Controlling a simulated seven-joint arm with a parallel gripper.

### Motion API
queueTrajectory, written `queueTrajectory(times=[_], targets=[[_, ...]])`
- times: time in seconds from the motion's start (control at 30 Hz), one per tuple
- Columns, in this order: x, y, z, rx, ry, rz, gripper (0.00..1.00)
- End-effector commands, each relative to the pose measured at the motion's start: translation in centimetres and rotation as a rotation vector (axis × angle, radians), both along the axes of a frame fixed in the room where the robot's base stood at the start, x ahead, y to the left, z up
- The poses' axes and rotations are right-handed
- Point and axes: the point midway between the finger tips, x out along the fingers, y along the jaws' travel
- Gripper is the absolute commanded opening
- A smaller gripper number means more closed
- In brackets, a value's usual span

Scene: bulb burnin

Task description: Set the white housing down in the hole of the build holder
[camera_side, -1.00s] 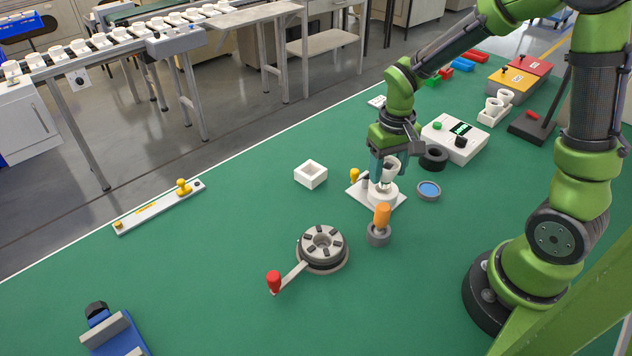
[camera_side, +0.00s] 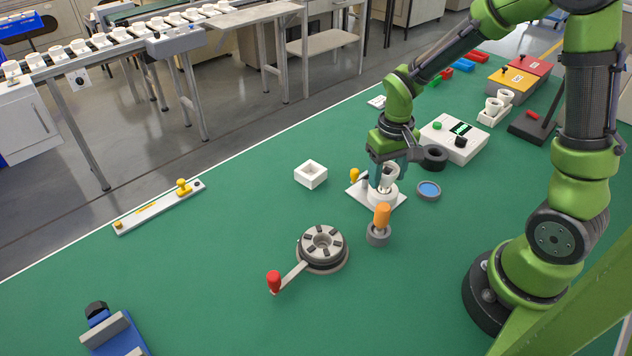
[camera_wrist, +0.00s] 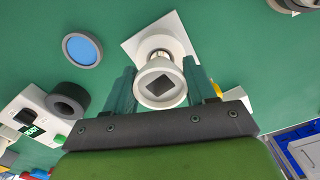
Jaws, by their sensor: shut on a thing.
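The white housing (camera_side: 389,172) is a small cup shape, upright between the fingers of my gripper (camera_side: 383,176). In the wrist view the housing (camera_wrist: 160,84) shows its round rim and dark square opening, with one finger of my gripper (camera_wrist: 160,90) on each side. The build holder (camera_side: 378,201) is a white square plate with a raised round seat; its plate also shows in the wrist view (camera_wrist: 133,45). The housing is directly over the round seat, at or very close to it. The hole is hidden, so I cannot tell how deep the housing sits.
An orange-handled tool (camera_side: 382,217) stands close in front of the holder. A blue-topped round dish (camera_side: 429,190) and a black ring (camera_side: 433,157) are to its right. A white square box (camera_side: 311,174) and a grey rotary fixture (camera_side: 322,248) are to the left, with clear green mat around.

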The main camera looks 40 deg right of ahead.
Motion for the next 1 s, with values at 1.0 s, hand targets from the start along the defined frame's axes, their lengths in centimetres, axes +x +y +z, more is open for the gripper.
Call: queueTrajectory(times=[1.0], targets=[[0.0, 0.0, -1.2, 0.000, 0.000, 0.000, 0.22]])
